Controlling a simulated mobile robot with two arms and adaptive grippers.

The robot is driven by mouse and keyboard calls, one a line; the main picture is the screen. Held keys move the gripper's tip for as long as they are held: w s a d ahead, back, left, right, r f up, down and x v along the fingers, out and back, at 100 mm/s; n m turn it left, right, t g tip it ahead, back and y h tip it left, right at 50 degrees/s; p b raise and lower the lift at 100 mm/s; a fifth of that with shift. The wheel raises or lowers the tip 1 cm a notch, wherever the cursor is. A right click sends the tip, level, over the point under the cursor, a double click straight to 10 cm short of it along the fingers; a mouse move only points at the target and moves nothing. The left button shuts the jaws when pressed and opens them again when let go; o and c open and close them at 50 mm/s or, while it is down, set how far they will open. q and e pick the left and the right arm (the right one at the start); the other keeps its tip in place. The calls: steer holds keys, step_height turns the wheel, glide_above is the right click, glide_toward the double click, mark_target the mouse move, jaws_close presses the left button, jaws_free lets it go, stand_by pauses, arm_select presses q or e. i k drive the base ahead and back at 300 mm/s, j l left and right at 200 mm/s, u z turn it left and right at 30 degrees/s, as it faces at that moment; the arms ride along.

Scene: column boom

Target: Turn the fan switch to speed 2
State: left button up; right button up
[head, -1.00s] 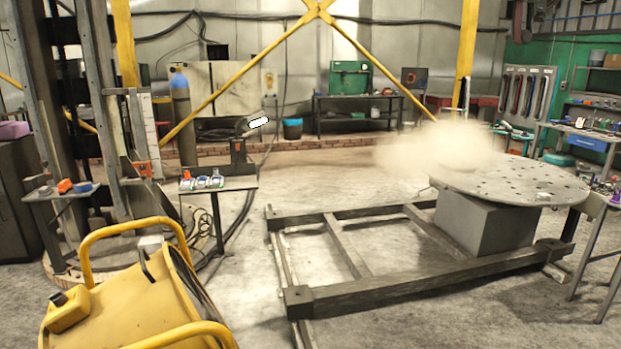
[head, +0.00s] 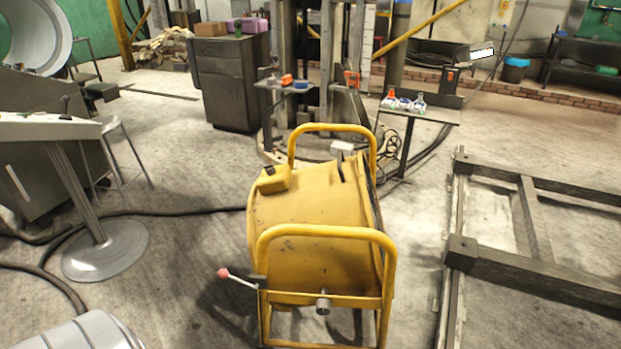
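The yellow drum-shaped fan (head: 312,225) stands on the floor in the middle of the head view, in a yellow tubular frame. A small yellow box (head: 271,181) with a dark knob on top sits at the upper left of the drum; it looks like the switch. The knob's setting is too small to read. A lever with a red ball end (head: 224,273) sticks out to the left of the frame, low down. Neither of my grippers is in view.
A control desk (head: 45,128) on a round-footed post stands at the left. Dark cables (head: 160,212) run across the floor behind the fan. A dark beam frame (head: 525,265) lies at the right. A small table (head: 440,113) with bottles stands behind. Floor left of the fan is mostly clear.

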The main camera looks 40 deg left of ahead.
mark_target(270, 169)
steer(key=u, duration=1.45)
steer(key=i+j, duration=0.1)
